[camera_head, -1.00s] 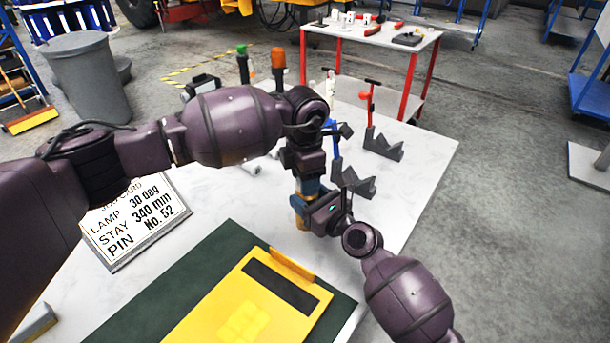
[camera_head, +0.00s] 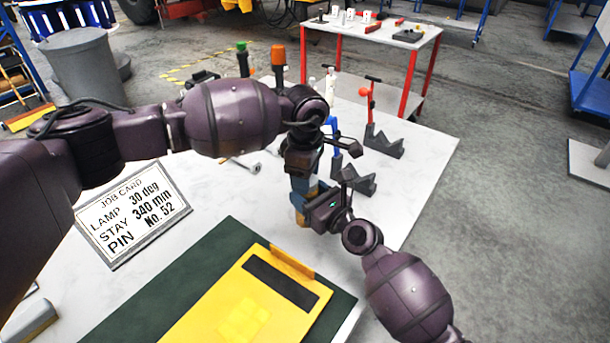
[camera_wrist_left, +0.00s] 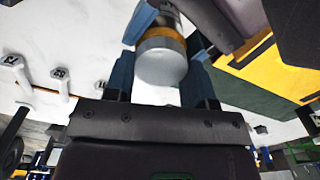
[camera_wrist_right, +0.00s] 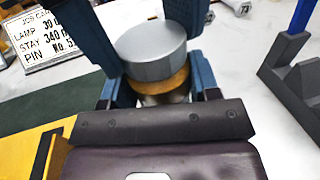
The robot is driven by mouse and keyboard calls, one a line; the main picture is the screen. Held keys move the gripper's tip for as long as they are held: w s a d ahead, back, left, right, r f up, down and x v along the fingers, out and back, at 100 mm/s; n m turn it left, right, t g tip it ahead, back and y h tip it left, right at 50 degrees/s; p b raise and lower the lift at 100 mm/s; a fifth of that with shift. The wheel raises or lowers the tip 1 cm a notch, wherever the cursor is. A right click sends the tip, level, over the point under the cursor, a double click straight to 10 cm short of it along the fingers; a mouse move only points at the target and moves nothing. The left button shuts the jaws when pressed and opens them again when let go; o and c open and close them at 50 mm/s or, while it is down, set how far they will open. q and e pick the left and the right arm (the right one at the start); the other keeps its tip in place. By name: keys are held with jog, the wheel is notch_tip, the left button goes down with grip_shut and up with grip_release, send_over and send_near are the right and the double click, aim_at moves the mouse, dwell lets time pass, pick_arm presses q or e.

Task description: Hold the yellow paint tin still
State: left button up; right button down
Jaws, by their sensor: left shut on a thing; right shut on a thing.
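The arms hide most of the tin in the head view.
A job card (camera_head: 133,213) lies at left. A yellow clipboard (camera_head: 235,310) lies on a dark green mat (camera_head: 190,262) in front. Grey V-shaped stands (camera_head: 384,143) are just beyond the grippers. Green- and orange-topped bottles (camera_head: 278,65) stand behind the left arm.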

pick_arm(q)
jog(key=m, duration=0.5)
jog(key=shift+w+m, duration=0.1)
jog(key=shift+m, duration=0.3)
jog(key=m, duration=0.5)
jog(key=shift+d, duration=0.15)
jog(key=m, duration=0.6)
jog(key=shift+d, duration=0.1)
jog(key=m, duration=0.5)
jog(key=shift+m, duration=0.4)
jog(key=o, duration=0.9)
jog(key=shift+r, duration=2.25)
